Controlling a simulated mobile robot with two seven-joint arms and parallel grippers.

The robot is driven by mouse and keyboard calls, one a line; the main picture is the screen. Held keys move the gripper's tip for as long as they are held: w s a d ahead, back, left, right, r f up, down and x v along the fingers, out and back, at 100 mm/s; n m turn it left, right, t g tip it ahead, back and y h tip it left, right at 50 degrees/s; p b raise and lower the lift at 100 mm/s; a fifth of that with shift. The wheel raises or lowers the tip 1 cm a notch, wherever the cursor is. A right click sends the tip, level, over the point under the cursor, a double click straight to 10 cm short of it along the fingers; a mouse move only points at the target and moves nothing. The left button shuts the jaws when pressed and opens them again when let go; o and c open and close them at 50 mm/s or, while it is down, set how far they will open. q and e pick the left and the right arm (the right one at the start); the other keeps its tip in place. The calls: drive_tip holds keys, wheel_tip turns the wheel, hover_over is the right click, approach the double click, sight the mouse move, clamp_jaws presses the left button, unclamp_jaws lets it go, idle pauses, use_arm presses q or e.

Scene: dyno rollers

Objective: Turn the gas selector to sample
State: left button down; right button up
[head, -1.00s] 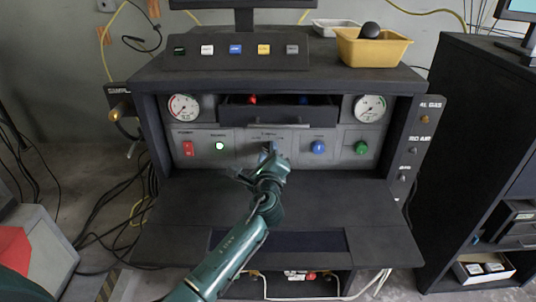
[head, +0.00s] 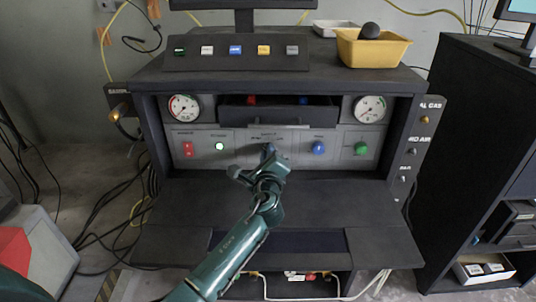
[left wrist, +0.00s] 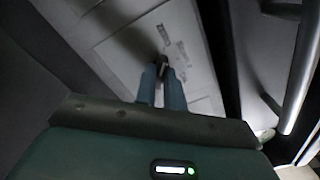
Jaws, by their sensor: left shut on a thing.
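The gas selector, a small dark knob, sits in the middle of the grey control panel (head: 229,160). My left gripper (head: 268,150) reaches up to it and covers most of it in the head view. In the left wrist view, the gas selector (left wrist: 162,60) shows as a dark piece between the tips of the two fingers (left wrist: 162,75), which are shut on it. Printed labels lie beside the knob, too small and blurred to read. Which label the knob points to cannot be told. My right gripper is not in view.
An open drawer (head: 278,113) juts out above. A flat shelf (head: 330,200) lies below.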

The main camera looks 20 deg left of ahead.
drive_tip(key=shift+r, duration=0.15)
use_arm(q)
drive_tip(key=shift+r+m+p, duration=0.15)
drive_tip(key=shift+m+p, duration=0.35)
drive_tip(key=shift+m, duration=0.1)
drive_tip(key=shift+m+p, duration=1)
drive_tip(key=shift+m, duration=0.1)
drive_tip(key=shift+m+p, duration=0.35)
drive_tip(key=shift+m, duration=0.05)
drive_tip(key=m+p, duration=0.1)
drive_tip(key=m, duration=0.1)
drive_tip(key=shift+m+p, duration=0.3)
drive_tip(key=shift+p, duration=0.1)
drive_tip(key=shift+m+p, duration=0.5)
drive_tip(key=shift+m, duration=0.1)
drive_tip(key=shift+m+p, duration=0.45)
drive_tip(key=shift+m, duration=0.35)
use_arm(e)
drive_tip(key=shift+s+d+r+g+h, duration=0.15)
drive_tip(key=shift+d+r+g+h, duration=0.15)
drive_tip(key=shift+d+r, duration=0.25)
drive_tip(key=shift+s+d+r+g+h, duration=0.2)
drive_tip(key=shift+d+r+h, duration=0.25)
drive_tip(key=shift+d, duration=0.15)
